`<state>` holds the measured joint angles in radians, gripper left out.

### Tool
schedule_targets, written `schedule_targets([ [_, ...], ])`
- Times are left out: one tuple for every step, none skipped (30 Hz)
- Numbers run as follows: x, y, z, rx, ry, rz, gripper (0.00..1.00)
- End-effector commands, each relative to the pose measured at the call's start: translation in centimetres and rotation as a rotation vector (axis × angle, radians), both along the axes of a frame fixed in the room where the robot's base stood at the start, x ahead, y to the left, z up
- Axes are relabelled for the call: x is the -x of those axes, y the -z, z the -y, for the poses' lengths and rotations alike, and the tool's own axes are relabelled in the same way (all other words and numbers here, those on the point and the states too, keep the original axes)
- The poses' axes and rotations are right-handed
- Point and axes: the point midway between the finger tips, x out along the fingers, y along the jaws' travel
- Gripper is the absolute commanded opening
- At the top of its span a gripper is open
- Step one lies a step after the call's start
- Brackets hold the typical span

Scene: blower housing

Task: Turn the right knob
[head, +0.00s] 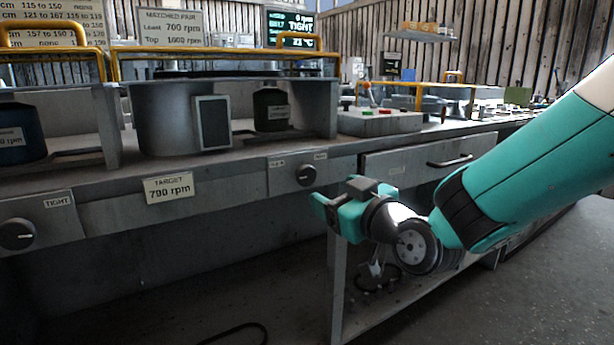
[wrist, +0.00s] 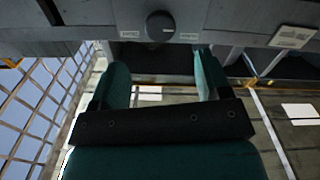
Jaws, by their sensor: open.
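The right knob (head: 307,174) is a round dark dial on a light panel under the bench top, with a small label on each side. A pale mark shows on its face, but its exact setting is too small to read. It also shows in the wrist view (wrist: 160,26), at top centre, ahead of the gap between my fingers. My gripper (head: 328,208) is open and empty, in front of the bench, a little right of and below the knob. In the wrist view its two teal fingers (wrist: 159,62) stand apart, and the knob is not between them.
A left knob (head: 17,234) sits beside a "TIGHT" label. A target sign (head: 169,187), seemingly 790 rpm, hangs between the knobs. A dark green display (head: 290,28) stands behind. A drawer handle (head: 450,160) juts out at right. Yellow rails (head: 225,52) edge the housing.

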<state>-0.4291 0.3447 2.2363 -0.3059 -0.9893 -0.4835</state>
Motion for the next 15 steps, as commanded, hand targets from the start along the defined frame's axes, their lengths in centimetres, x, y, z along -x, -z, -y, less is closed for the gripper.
schedule_targets([
  [-1.0,0.0,-0.7,0.000,-0.001,0.002,0.71],
  [-1.5,0.1,-1.1,0.000,-0.001,0.001,0.71],
  [-2.3,0.1,-1.7,0.000,-0.001,0.001,0.71],
  [-2.9,0.1,-2.0,0.000,-0.001,0.001,0.71],
  [-3.4,0.1,-2.4,0.000,0.000,0.001,0.71],
  [-4.2,0.1,-2.8,-0.001,0.000,0.001,0.71],
  [-4.7,0.2,-3.2,0.000,0.001,0.002,0.71],
  [-5.1,0.2,-3.5,0.001,0.000,0.001,0.71],
  [-5.7,0.2,-3.9,-0.001,0.000,0.000,0.71],
  [-6.1,0.2,-4.2,-0.001,0.001,0.001,0.71],
  [-6.5,0.2,-4.4,0.001,0.001,0.001,0.71],
  [-6.9,0.2,-4.7,0.000,0.001,0.000,0.71],
  [-7.2,0.1,-4.9,0.000,0.001,0.000,0.71],
  [-7.5,0.1,-5.0,-0.001,0.000,-0.001,0.71],
  [-7.7,0.1,-5.2,-0.001,0.000,-0.001,0.71],
])
